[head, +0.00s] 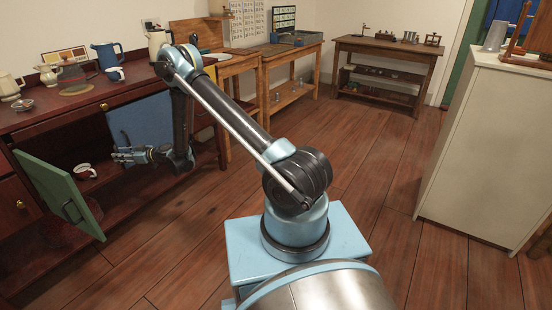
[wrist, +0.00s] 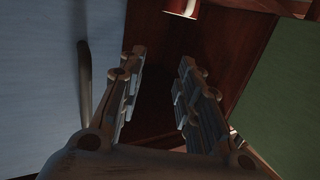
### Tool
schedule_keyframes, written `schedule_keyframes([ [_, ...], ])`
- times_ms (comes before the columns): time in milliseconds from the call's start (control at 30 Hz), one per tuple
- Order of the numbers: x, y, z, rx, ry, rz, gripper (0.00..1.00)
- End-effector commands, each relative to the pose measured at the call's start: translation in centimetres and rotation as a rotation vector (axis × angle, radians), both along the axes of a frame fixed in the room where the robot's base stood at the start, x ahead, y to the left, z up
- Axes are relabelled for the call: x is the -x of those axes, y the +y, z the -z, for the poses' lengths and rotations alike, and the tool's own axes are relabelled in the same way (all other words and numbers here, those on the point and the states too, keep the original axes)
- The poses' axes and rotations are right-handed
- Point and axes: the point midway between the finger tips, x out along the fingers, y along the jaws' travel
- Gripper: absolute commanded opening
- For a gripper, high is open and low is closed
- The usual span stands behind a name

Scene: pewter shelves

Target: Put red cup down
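A red cup (head: 85,172) with white on it sits on the shelf inside the open cabinet in the head view. Part of a red and white object, which looks like this cup (wrist: 183,7), shows at the top edge of the wrist view, beyond the fingertips. My gripper (head: 119,155) is at the cabinet opening, to the right of the cup and apart from it. In the wrist view my gripper (wrist: 162,62) has its two fingers spread with nothing between them.
A green cabinet door (head: 60,196) stands open at the left, and a blue door panel (head: 141,122) is beside my gripper at the right. The floor is clear.

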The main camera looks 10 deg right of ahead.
Motion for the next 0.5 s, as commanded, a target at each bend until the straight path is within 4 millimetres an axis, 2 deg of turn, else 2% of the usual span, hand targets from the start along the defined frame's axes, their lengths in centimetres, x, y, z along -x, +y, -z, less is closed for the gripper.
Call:
schedule_keyframes([
  [33, -0.4, -0.8, -1.7, 0.013, 0.009, 0.001, 0.32],
  [100, -0.8, -1.8, -3.4, 0.031, 0.022, 0.003, 0.32],
  [367, -1.5, -5.3, -8.9, 0.09, 0.072, 0.011, 0.32],
  [500, -1.6, -7.8, -11.9, 0.128, 0.105, 0.021, 0.32],
])
